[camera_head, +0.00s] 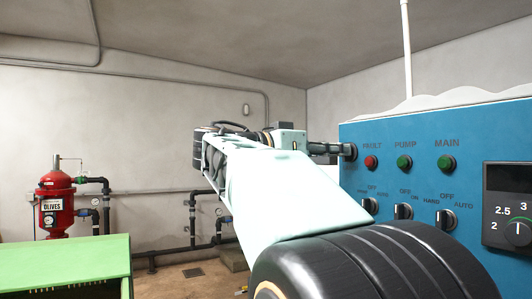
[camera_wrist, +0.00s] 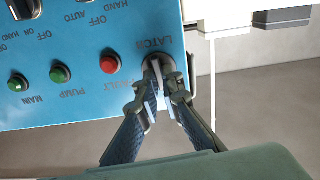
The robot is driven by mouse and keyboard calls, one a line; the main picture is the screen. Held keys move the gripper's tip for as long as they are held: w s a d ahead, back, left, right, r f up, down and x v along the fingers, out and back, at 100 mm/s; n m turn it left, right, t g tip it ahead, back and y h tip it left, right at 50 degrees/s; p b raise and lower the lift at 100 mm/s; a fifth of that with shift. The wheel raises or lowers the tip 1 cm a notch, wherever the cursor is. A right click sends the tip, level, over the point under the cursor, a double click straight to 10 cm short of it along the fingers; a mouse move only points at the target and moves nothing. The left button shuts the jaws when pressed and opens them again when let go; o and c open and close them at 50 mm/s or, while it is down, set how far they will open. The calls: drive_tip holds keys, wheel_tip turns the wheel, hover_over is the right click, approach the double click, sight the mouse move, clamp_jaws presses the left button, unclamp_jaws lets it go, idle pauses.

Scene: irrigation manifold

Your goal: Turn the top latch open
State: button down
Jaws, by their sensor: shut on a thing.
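The top latch (camera_wrist: 170,60) is a dark round knob at the corner of the blue control panel (camera_head: 420,140), under the word LATCH in the wrist view, which is turned upside down. My gripper (camera_wrist: 159,72) is shut on the latch, one finger on each side, and its fingers hide much of the knob. In the head view my gripper (camera_head: 332,148) reaches the panel's upper left edge, and the latch shows only as a dark end there. How far the latch is turned cannot be told.
Close to the latch is a red FAULT light (camera_head: 371,162), then green PUMP (camera_head: 404,161) and MAIN (camera_head: 446,162) lights. Selector switches (camera_head: 403,211) sit below them. A dial (camera_head: 519,231) is at right. A red tank (camera_head: 56,205), pipes and a green box (camera_head: 65,262) stand left.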

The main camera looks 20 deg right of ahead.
drive_tip(key=shift+w+f+n+p, duration=0.1)
drive_tip(key=shift+n+p, duration=0.35)
drive_tip(key=shift+n, duration=3.8)
drive_tip(key=shift+w+f+n+p, duration=0.1)
drive_tip(key=shift+n+p, duration=0.3)
drive_tip(key=shift+n, duration=3.85)
drive_tip(key=c, duration=2.1)
unclamp_jaws()
